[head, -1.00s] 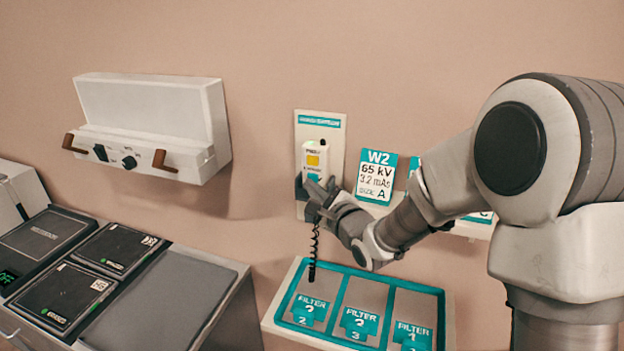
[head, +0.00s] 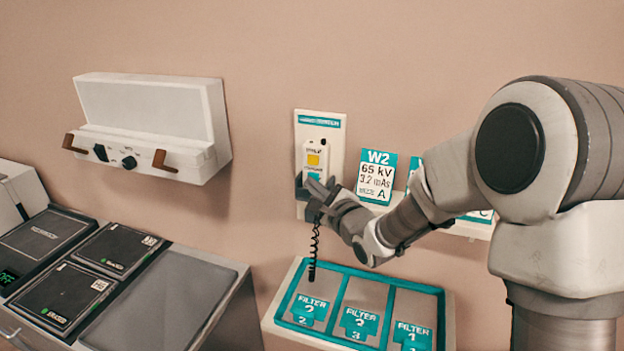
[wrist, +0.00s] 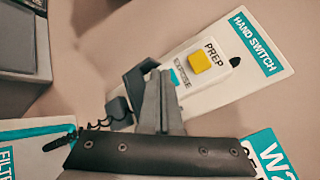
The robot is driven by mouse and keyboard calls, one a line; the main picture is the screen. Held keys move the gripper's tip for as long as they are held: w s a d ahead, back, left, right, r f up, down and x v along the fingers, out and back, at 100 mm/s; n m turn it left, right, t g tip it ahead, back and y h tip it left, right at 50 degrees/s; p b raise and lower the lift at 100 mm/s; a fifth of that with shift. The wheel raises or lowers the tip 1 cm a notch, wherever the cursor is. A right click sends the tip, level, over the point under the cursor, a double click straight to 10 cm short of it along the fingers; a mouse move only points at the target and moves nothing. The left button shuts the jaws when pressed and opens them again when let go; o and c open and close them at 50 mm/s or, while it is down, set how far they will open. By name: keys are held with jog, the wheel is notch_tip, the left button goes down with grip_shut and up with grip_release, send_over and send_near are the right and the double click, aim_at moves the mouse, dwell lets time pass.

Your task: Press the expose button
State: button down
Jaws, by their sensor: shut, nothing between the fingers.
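The hand switch (head: 313,150) is a white handset on a wall panel headed HAND SWITCH (wrist: 255,45). Its yellow button (wrist: 198,62) is beside the word PREP. The word EXPOSE stands lower on the handset, with a small teal patch, likely the expose button (wrist: 174,77), mostly hidden behind my fingers in the wrist view. My gripper (head: 314,186) is shut and empty, its fingertips (wrist: 159,75) at the lower part of the handset. I cannot tell whether they touch the button.
A dark coiled cord (head: 314,250) hangs below the handset. A teal filter tray (head: 338,267) is below my arm. A W2 card (head: 377,177) is right of the panel. A white wall box (head: 150,125) and a counter with black plates (head: 65,296) are at the left.

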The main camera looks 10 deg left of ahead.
jog(key=shift+s, duration=0.85)
jog(key=shift+s+a+b, duration=0.15)
jog(key=shift+s+b, duration=0.2)
jog(key=shift+s, duration=0.95)
jog(key=shift+s+a+b, duration=0.1)
jog(key=shift+s+b, duration=0.25)
jog(key=shift+s, duration=0.9)
